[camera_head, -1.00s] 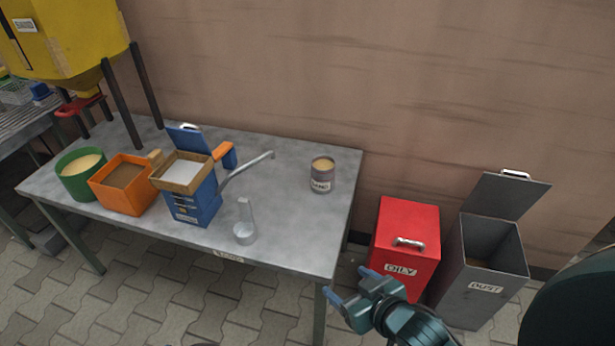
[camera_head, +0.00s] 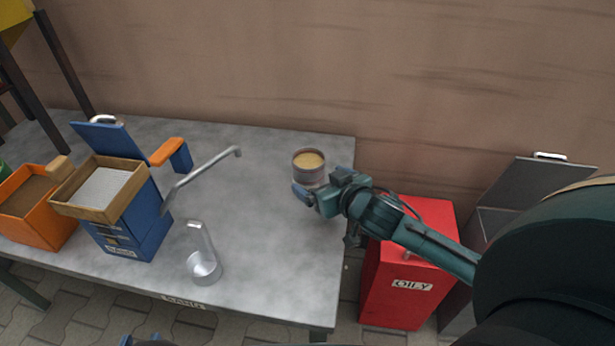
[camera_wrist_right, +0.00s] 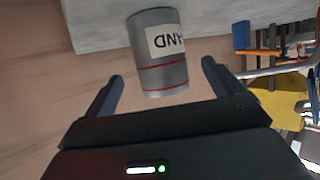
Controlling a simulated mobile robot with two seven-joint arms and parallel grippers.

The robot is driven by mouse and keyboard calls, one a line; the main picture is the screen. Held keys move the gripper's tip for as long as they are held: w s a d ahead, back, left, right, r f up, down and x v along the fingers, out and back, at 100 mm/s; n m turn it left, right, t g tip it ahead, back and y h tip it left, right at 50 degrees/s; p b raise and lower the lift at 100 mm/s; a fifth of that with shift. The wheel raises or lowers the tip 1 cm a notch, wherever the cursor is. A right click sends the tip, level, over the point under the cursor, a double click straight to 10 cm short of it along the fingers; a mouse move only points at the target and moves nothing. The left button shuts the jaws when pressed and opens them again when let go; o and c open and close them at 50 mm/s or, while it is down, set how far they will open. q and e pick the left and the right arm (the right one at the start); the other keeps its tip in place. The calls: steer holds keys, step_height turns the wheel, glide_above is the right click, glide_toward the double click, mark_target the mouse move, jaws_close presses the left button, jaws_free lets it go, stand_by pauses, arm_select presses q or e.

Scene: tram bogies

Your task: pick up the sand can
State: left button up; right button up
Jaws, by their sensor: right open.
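The sand can (camera_head: 308,163), a grey cylinder with sandy contents and an open top, stands upright near the right end of the grey table. In the right wrist view the can (camera_wrist_right: 162,55) shows red lines and a label partly reading "AND", ahead of and between the fingers. My right gripper (camera_head: 322,183) is open with blue fingertips at the can's near right side; it hides the can's lower part in the head view. It does not grip the can. Of my left gripper (camera_head: 127,340), only small blue bits show at the bottom edge.
A metal scoop (camera_head: 205,265), a blue box with a sieve tray (camera_head: 130,215) and an orange bin (camera_head: 40,225) stand on the table (camera_head: 265,250). A red OILY bin (camera_head: 385,290) stands right of the table, beside a grey bin. The table around the can is mostly clear.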

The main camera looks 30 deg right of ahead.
steer(key=shift+x, duration=0.75)
steer(key=b+x, duration=0.1)
steer(key=x, duration=0.3)
steer(key=shift+f+b, duration=0.35)
steer(key=shift+f, duration=0.1)
steer(key=shift+w+f, duration=0.1)
steer(key=shift+w, duration=0.35)
arm_select(q)
steer(key=shift+w+d+f+m+g, duration=0.15)
steer(key=shift+d+f+m, duration=0.1)
steer(key=shift+f, duration=0.35)
steer(key=shift+w+d+f+m+g, duration=0.1)
steer(key=shift+d+f+m+g, duration=0.1)
steer(key=shift+f, duration=0.35)
arm_select(e)
steer(key=shift+c, duration=0.5)
steer(key=c, duration=1)
arm_select(q)
steer(key=shift+r, duration=0.1)
arm_select(e)
steer(key=shift+r, duration=0.2)
